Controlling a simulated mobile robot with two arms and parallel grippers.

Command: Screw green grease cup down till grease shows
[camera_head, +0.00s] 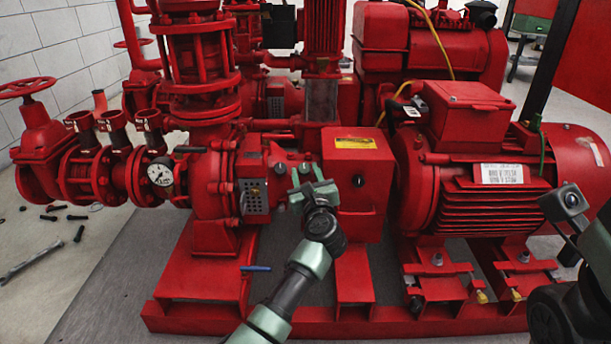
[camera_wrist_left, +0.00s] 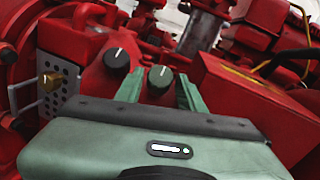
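The green grease cup (camera_wrist_left: 160,77), a round cap with a white mark on top, sits on the red bearing housing between pump and motor. A second, darker cup (camera_wrist_left: 117,58) with a white mark stands to its left. My left gripper (camera_wrist_left: 158,92) has one finger on each side of the green cup, with gaps visible between cup and fingers, so it looks open around it. In the head view my left gripper (camera_head: 303,185) is at the housing and partly hides the cups. No grease is discernible. My right arm (camera_head: 566,203) shows at the right edge; its fingers cannot be made out.
A perforated guard (camera_head: 254,196) with a brass fitting is left of the cups. A red box with a yellow label (camera_head: 355,143) stands close right, then the motor (camera_head: 490,185). A pressure gauge (camera_head: 161,172) is at left. Tools lie on the floor far left.

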